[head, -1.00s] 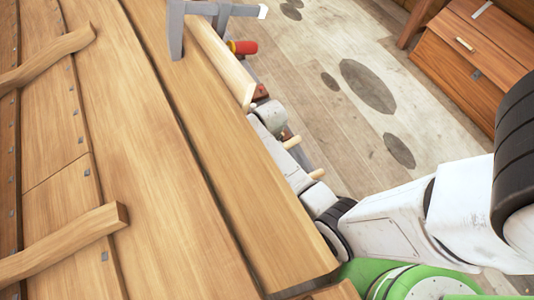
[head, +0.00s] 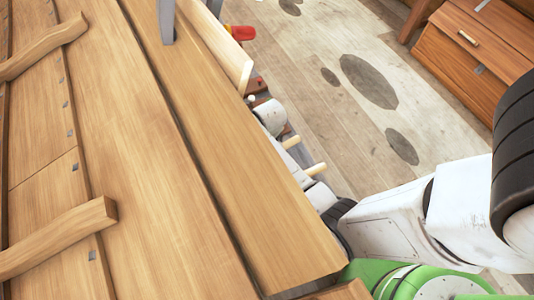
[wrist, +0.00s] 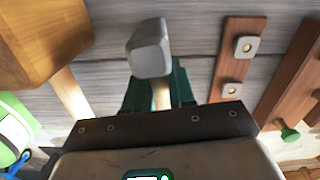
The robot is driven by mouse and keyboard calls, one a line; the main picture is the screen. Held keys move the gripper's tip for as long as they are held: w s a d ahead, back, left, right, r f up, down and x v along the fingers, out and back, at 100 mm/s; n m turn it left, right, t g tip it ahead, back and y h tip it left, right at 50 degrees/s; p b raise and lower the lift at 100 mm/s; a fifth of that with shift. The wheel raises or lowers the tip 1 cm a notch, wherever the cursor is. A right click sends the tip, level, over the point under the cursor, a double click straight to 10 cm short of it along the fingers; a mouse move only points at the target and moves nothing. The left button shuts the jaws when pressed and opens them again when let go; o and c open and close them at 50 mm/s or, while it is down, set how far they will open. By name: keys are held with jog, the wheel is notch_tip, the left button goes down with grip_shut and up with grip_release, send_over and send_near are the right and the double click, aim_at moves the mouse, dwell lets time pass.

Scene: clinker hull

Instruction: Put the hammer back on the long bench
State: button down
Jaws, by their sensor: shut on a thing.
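The hammer (wrist: 150,50) shows in the wrist view, with a blocky grey metal head and a pale wooden handle. My gripper (wrist: 158,92) is shut on its handle, with the dark green fingers on both sides and the head beyond the fingertips. The lower handle is hidden by the dark gripper plate. In the head view the hull's edge covers much of the arm's far part, and I cannot make out the hammer there. I cannot tell for sure which surface is the long bench; grey weathered boards (wrist: 95,75) lie behind the hammer in the wrist view.
A wooden mallet head (wrist: 45,40) is close left of the hammer. Bolted wooden strips (wrist: 238,60) and a green-knobbed piece (wrist: 288,132) are at right. The planked hull (head: 150,130) fills the head view's left, with a clamp (head: 167,22) on it. Open floor (head: 350,120) and a wooden chest (head: 465,60) lie right.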

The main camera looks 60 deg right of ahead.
jog(key=shift+f, duration=0.35)
jog(key=c, duration=0.9)
grip_release()
jog(key=shift+o, duration=0.2)
notch_tip(320, 180, up, 8)
jog(key=p, duration=0.8)
